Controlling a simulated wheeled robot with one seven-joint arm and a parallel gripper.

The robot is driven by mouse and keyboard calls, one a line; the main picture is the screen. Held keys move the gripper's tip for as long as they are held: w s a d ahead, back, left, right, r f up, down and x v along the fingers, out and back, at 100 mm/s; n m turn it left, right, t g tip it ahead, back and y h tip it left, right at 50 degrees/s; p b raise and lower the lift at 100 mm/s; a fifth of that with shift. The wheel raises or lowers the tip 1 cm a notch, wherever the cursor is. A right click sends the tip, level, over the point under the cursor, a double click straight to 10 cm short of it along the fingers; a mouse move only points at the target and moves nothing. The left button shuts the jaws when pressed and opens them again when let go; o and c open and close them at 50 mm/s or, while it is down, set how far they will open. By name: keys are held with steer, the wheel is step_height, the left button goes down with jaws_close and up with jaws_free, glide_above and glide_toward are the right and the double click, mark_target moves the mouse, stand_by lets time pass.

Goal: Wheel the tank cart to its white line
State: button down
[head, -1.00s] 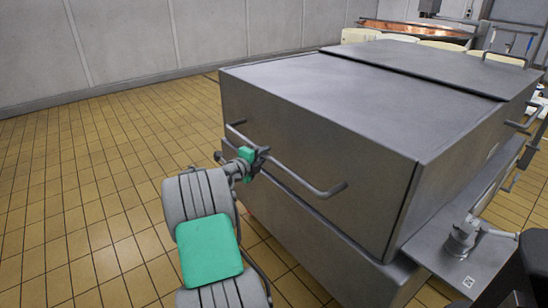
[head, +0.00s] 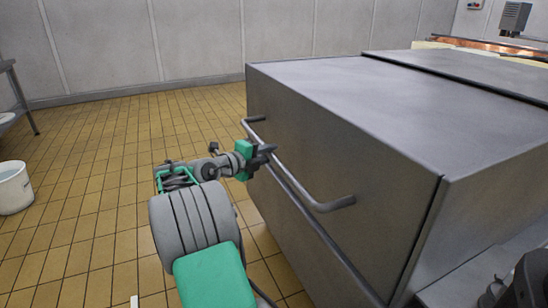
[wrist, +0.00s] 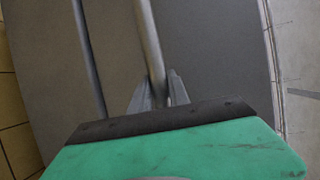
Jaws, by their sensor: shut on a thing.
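The tank cart (head: 340,165) is a large grey metal box with a flat lid, filling the right half of the head view. A bar handle (head: 300,185) runs along its near side. My gripper (head: 268,152) is shut on this handle, towards its far end. In the wrist view the handle (wrist: 148,45) runs down between my two fingers (wrist: 158,92), with the cart's grey side (wrist: 110,50) behind it. No white line on the floor can be made out for certain; a small white mark (head: 134,301) shows at the bottom edge of the head view.
Tan tiled floor (head: 100,170) lies open to the left of the cart, up to a pale panelled wall (head: 200,45). A white bucket (head: 14,188) and a metal table (head: 22,98) stand at the left edge. A copper vat (head: 490,44) shows behind the cart.

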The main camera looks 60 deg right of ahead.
steer(key=shift+a+f, duration=0.3)
steer(key=shift+f, duration=0.45)
steer(key=c, duration=1.5)
jaws_free()
steer(key=shift+s+d, duration=0.15)
steer(key=shift+s, duration=0.05)
steer(key=shift+o, duration=1.2)
steer(key=shift+w+r, duration=0.15)
steer(key=shift+r, duration=0.05)
steer(key=shift+w+r, duration=0.15)
steer(key=p+v, duration=0.1)
steer(key=v, duration=0.7)
